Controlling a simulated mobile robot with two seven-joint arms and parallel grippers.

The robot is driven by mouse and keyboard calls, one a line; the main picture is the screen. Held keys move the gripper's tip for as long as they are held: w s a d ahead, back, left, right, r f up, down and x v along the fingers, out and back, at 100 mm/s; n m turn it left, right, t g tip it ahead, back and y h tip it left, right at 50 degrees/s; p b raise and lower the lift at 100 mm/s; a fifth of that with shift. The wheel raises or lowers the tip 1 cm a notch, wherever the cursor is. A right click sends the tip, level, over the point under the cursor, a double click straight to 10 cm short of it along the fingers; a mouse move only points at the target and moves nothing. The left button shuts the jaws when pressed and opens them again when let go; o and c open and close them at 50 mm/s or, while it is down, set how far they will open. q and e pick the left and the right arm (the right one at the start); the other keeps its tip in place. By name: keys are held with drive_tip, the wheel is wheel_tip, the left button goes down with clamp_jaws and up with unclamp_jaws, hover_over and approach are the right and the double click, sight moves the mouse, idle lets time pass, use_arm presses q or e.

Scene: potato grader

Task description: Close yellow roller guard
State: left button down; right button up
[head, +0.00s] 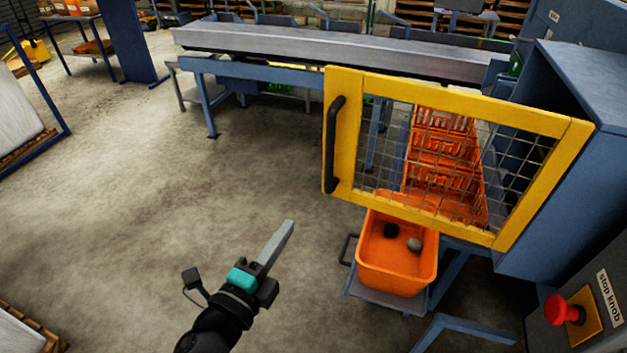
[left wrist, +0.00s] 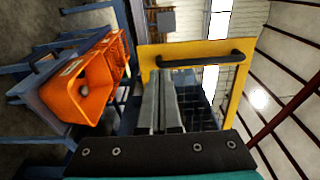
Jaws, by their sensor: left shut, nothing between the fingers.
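The yellow roller guard (head: 343,140) is a yellow frame with wire mesh, and it stands swung out from the blue machine housing (head: 580,85). A black handle (head: 333,144) runs upright along its free left edge. The guard (left wrist: 235,95) and its handle (left wrist: 200,60) also show in the left wrist view, beyond my fingers. My left gripper (head: 288,226) is shut and empty, to the lower left of the guard and apart from the handle. My right gripper is in neither view.
An orange crate (head: 372,270) with a dark and a pale lump stands on a low stand below the guard. More orange crates (head: 440,150) show behind the mesh. A red stop knob (head: 560,310) is at lower right. Open floor (head: 190,190) lies to the left.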

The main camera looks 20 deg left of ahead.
use_arm(q)
drive_tip(key=w+d+p, duration=0.2)
drive_tip(key=w, duration=1.1)
drive_tip(key=shift+w, duration=0.4)
drive_tip(key=shift+w, duration=0.1)
